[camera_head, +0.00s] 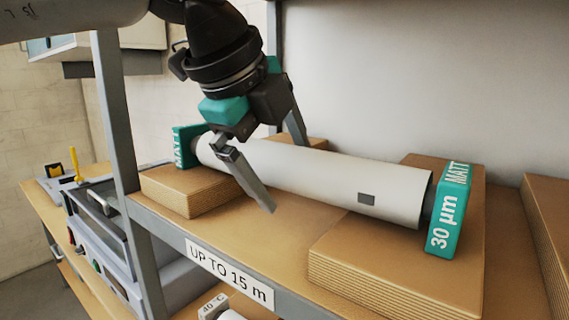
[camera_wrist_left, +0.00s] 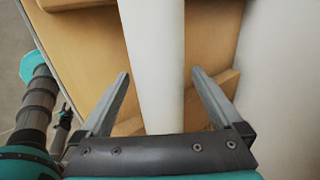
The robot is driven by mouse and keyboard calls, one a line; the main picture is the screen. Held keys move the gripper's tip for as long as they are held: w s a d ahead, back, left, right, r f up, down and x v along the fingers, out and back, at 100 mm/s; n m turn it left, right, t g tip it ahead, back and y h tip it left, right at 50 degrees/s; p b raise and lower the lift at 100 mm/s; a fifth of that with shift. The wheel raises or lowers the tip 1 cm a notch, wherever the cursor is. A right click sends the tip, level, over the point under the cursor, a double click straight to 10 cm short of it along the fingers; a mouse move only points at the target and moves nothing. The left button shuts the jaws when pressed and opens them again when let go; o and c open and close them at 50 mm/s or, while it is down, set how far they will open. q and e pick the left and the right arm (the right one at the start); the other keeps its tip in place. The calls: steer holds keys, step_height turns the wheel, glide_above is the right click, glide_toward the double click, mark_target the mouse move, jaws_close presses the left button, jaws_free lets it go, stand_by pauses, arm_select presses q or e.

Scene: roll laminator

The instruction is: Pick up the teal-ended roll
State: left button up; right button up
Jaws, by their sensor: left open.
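The teal-ended roll (camera_head: 330,178) is a white cylinder with square teal end caps. The right cap (camera_head: 449,208) reads "30 µm MATT" and the left cap (camera_head: 186,145) reads "MATT". The roll lies across two brown cardboard supports on the shelf. My left gripper (camera_head: 285,175) is open over the left part of the roll, with one finger in front of it and the other behind. In the left wrist view the white roll (camera_wrist_left: 156,65) runs between the two spread fingers (camera_wrist_left: 160,82), with gaps on both sides.
The cardboard supports (camera_head: 375,268) and (camera_head: 190,190) rest on a wooden shelf with a front label "UP TO 15 m" (camera_head: 228,272). A grey post (camera_head: 117,130) stands at the left. Another cardboard block (camera_head: 548,235) is at the right.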

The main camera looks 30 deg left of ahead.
arm_select(q)
steer(key=shift+c, duration=0.2)
jaws_close()
stand_by(0.5)
steer(key=shift+r, duration=0.15)
